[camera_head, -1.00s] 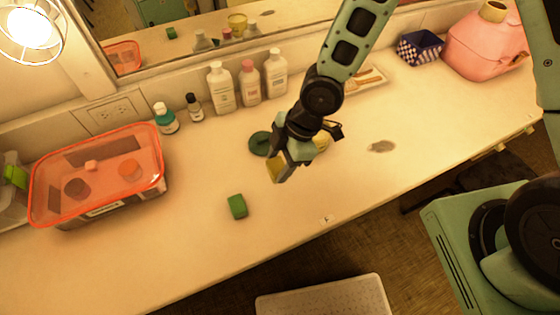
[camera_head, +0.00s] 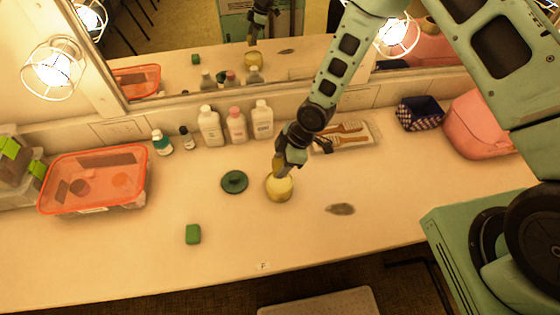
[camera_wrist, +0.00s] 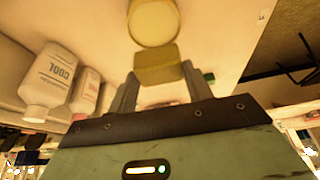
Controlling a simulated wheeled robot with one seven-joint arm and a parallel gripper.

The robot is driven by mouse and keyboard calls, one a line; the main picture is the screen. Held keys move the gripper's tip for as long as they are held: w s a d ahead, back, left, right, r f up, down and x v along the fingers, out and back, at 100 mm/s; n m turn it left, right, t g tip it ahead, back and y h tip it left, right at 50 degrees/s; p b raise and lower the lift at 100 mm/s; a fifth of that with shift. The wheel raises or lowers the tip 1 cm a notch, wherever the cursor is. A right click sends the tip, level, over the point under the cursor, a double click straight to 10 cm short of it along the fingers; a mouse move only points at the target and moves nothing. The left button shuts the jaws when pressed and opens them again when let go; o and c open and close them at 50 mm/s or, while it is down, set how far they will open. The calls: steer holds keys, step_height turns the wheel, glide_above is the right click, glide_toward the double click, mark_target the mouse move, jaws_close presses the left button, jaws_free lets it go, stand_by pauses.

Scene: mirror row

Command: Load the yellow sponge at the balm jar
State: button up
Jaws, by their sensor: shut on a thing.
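The yellow sponge (camera_wrist: 158,67) is a small block between the two fingers of my gripper (camera_wrist: 160,88) in the wrist view. My gripper (camera_head: 281,166) is shut on it and points down just above the balm jar. The balm jar (camera_head: 280,188) is round and yellow and stands open on the counter. It also shows in the wrist view (camera_wrist: 153,22), just beyond the sponge. In the head view the sponge is partly hidden by the gripper, and I cannot tell whether it touches the jar.
A dark green lid (camera_head: 234,181) lies left of the jar, and a green block (camera_head: 193,234) nearer the front edge. White bottles (camera_head: 210,127) stand behind. An orange-lidded box (camera_head: 95,180) is at left, a tray with brushes (camera_head: 345,134) at back right. The front counter is mostly clear.

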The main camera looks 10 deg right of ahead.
steer(key=shift+f+b, duration=1.8)
steer(key=shift+f, duration=1.25)
steer(key=shift+f+b, duration=0.55)
steer(key=shift+b, duration=0.05)
steer(key=shift+r+p, duration=2.2)
steer(key=shift+r, duration=1.4)
